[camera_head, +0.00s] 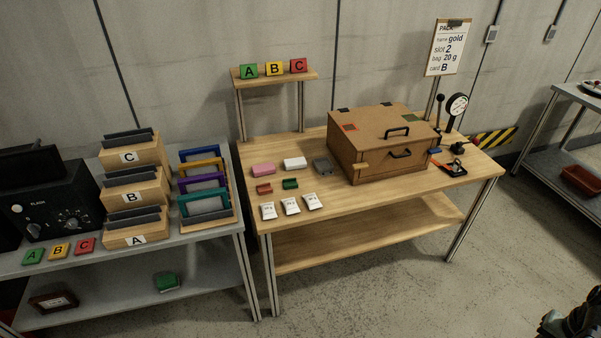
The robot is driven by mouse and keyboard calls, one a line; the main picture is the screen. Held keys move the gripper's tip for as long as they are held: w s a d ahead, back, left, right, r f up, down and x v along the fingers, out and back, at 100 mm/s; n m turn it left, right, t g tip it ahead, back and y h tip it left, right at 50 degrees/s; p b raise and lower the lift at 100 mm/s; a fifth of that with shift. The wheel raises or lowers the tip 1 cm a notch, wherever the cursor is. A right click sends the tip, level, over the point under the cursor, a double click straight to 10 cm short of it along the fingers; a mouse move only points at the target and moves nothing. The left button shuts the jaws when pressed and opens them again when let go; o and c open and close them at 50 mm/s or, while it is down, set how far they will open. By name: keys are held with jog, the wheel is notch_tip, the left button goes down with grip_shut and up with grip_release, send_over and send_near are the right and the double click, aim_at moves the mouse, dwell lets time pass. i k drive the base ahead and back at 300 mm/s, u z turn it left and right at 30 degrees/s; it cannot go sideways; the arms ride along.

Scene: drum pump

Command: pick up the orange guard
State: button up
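A small orange piece (454,169), which looks like the orange guard, lies on the right part of the wooden table, beside the brown box. It has dark parts on or around it, and it is too small to tell its exact shape or whether it is fixed to them. No gripper fingers show. A dark shape cut off at the lower right corner may be part of my arm, well away from the orange piece.
The brown box (375,153) with black handles stands left of the orange piece. A gauge (457,104) and a black-knobbed lever (440,108) rise behind it. Small blocks and white packets (291,205) lie further left on the wooden table (350,202). Open floor (390,285) lies in front.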

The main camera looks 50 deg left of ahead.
aim_at(264, 189)
jog(key=u, duration=0.05)
jog(key=i, duration=2.3)
jog(key=u, duration=4.15)
jog(key=i, duration=1)
jog(key=z, duration=0.1)
